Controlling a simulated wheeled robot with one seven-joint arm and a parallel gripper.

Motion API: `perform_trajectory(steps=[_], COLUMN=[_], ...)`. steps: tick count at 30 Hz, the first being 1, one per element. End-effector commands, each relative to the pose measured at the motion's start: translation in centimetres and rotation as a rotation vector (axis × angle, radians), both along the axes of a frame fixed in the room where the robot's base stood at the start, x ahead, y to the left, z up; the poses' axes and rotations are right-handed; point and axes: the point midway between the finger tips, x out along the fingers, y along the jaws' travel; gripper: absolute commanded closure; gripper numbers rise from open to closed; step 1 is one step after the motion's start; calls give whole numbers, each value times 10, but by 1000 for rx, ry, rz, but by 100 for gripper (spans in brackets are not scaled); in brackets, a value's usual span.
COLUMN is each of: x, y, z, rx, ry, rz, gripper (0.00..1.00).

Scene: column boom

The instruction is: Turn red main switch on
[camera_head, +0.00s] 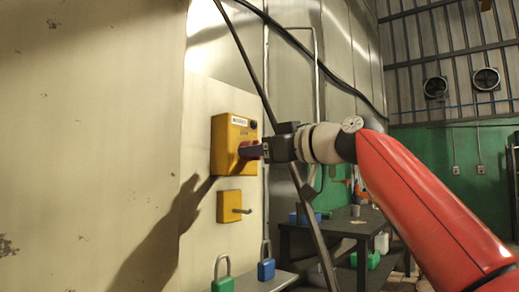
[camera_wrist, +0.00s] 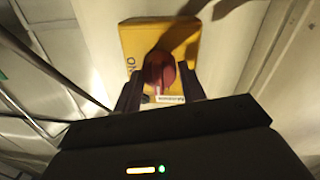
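The yellow main switch box (camera_head: 222,150) is mounted on the panel, with a label at its top. Its red knob (camera_head: 248,150) sticks out towards my gripper (camera_head: 262,149). In the wrist view the red knob (camera_wrist: 158,70) sits on the yellow box face (camera_wrist: 133,38), and the letters "ON" show left of it. My gripper (camera_wrist: 160,88) is open, with one finger on each side of the knob. I cannot tell whether either finger touches it. My gripper partly hides the knob in the head view.
A smaller yellow box (camera_head: 229,207) with a peg is below the switch. A green padlock (camera_head: 222,284) and a blue padlock (camera_head: 266,268) are lower down. A dark table (camera_head: 345,226) stands behind, and a dark cable runs down past the panel.

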Motion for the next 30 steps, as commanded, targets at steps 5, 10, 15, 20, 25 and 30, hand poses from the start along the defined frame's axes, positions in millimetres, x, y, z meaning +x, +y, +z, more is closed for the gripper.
perform_trajectory(steps=[5, 10, 15, 20, 25, 30], x=[0, 0, 0, 0, 0, 0], y=[0, 0, 0, 0, 0, 0], z=[0, 0, 1, 1, 1, 2], rx=[0, 4, 29, 80, 165, 265], ry=[0, 5, 36, 104, 213, 340], rz=[0, 0, 1, -1, 0, 0], gripper=[83, 85, 85, 85, 85, 85])
